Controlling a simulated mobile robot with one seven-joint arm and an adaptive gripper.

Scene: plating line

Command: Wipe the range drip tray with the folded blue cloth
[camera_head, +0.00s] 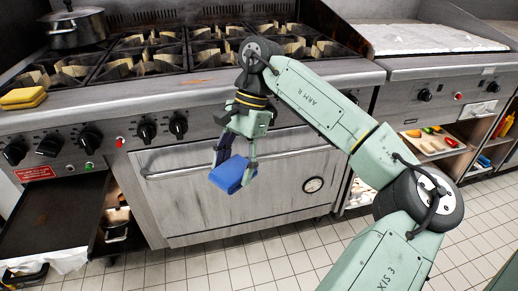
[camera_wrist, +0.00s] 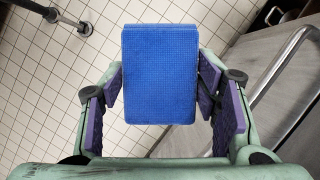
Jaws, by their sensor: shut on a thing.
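The folded blue cloth (camera_head: 232,174) is held in my gripper (camera_head: 236,160), in front of the oven door. In the wrist view the cloth (camera_wrist: 160,75) sits between the purple finger pads of my gripper (camera_wrist: 160,98), which are shut on it. The floor tiles show behind it, so it hangs clear of any surface. The drip tray (camera_head: 48,212) appears to be the dark, flat tray pulled out at the lower left of the head view, well to the left of my gripper. Brownish marks show on it.
The range (camera_head: 190,75) has several burners and a pot (camera_head: 76,28) at back left. Knobs and the oven door handle (camera_head: 240,160) stick out near my gripper. The tiled floor (camera_head: 265,262) in front is clear.

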